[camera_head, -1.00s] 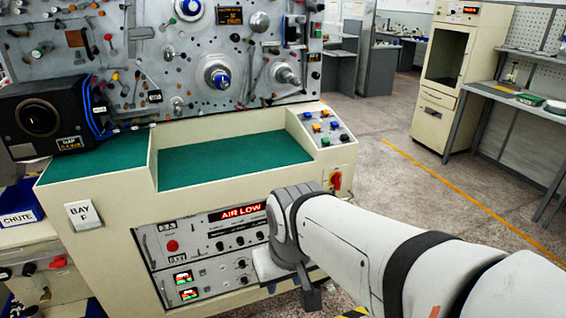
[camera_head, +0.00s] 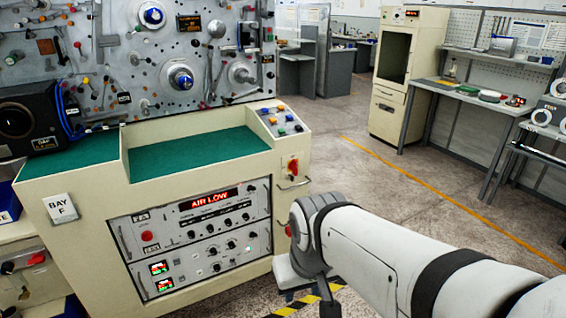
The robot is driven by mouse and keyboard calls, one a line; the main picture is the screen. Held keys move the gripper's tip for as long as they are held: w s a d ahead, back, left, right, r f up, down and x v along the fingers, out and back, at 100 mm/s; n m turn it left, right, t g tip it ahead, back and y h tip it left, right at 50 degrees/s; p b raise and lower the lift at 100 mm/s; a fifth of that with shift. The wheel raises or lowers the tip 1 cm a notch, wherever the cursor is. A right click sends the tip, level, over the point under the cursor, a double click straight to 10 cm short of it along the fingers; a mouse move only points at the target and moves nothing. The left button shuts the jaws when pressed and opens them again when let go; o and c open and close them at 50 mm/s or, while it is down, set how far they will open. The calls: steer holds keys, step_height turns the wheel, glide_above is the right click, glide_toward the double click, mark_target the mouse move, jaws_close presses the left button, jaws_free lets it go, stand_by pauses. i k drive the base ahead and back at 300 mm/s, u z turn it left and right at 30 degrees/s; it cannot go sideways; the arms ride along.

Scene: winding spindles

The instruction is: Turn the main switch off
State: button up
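A red rotary switch on a yellow plate (camera_head: 293,168), which looks like the main switch, sits on the right end face of the cream machine cabinet (camera_head: 90,250). Its exact handle angle is hard to make out. My arm reaches in from the lower right. My gripper (camera_head: 305,290) hangs below the wrist, lower than the switch and apart from it, just right of the cabinet. The wrist hides most of the gripper, so its opening and any contents cannot be told.
A metal handle (camera_head: 294,184) sticks out just below the switch. A red button (camera_head: 289,230) shows lower on the same side, partly behind my wrist. The front panel display (camera_head: 208,199) reads "AIR LOW". Open floor (camera_head: 360,180) lies to the right, before a workbench (camera_head: 470,95).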

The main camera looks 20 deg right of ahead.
mark_target(292, 165)
steer(key=u, duration=0.25)
steer(key=k, duration=0.45)
steer(key=z, duration=1.2)
steer(key=i, duration=1.05)
steer(key=u, duration=0.7)
steer(key=i, duration=0.8)
steer(key=u, duration=0.6)
